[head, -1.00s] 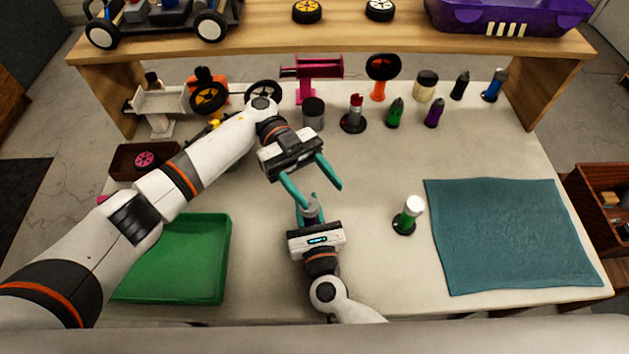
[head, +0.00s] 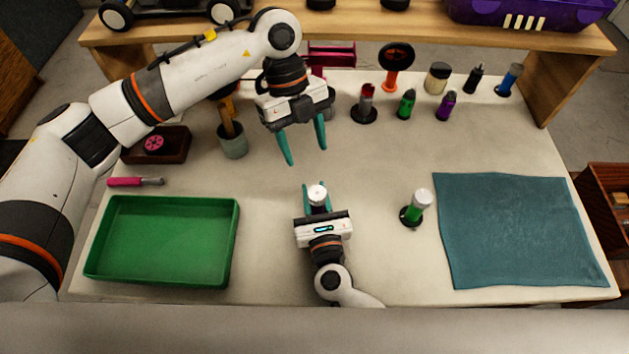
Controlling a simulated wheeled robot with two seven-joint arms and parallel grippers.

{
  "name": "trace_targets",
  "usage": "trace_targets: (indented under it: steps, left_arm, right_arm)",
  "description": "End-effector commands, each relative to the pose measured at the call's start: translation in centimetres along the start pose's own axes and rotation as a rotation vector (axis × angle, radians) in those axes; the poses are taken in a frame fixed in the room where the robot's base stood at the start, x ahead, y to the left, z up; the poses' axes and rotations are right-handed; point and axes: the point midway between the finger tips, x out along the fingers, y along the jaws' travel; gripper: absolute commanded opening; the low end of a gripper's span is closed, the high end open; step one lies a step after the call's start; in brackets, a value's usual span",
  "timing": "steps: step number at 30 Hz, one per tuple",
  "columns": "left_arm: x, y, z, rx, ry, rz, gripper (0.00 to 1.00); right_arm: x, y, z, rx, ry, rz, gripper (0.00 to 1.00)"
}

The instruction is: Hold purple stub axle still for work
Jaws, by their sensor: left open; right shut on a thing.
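My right gripper (head: 317,205) is shut on a small upright piece with a white round top (head: 317,192), at the front middle of the table. I take this piece for the purple stub axle; its lower part is hidden by the gripper, so I see no clear purple on it. My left gripper (head: 306,152) is open and empty, above the table behind the right one and apart from the held piece. Its teal fingers point down and forward.
A green piece with a white top (head: 417,205) stands on a black base to the right. A teal cloth (head: 515,230) lies farther right. A green tray (head: 165,240) is at front left. Several bottles, including a purple one (head: 446,105), stand at the back.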

Motion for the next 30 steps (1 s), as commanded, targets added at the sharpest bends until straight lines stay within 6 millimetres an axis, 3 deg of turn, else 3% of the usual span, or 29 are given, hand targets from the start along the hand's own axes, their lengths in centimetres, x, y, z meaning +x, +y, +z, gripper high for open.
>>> trace_targets:
  steps: [6,13,18,27,30]
  left_arm:
    - [4.7,-0.1,0.1,0.000,-0.007,-0.004,0.55]
    - [8.3,-0.1,0.1,0.000,-0.006,-0.003,0.55]
    - [9.5,0.0,0.1,0.000,-0.005,-0.001,0.55]
    - [9.7,0.0,0.1,0.000,-0.005,-0.001,0.55]
    - [9.7,0.0,0.1,0.000,-0.005,-0.001,0.39]
  right_arm:
    - [0.0,0.0,0.0,0.000,0.000,0.000,0.03]
    - [0.0,0.0,0.0,0.000,0.000,0.000,0.03]
    - [0.0,0.0,0.0,0.000,0.000,0.000,0.03]
    - [0.0,0.0,0.0,0.000,0.000,0.000,0.03]
    - [0.0,0.0,0.0,0.000,0.000,0.000,0.03]
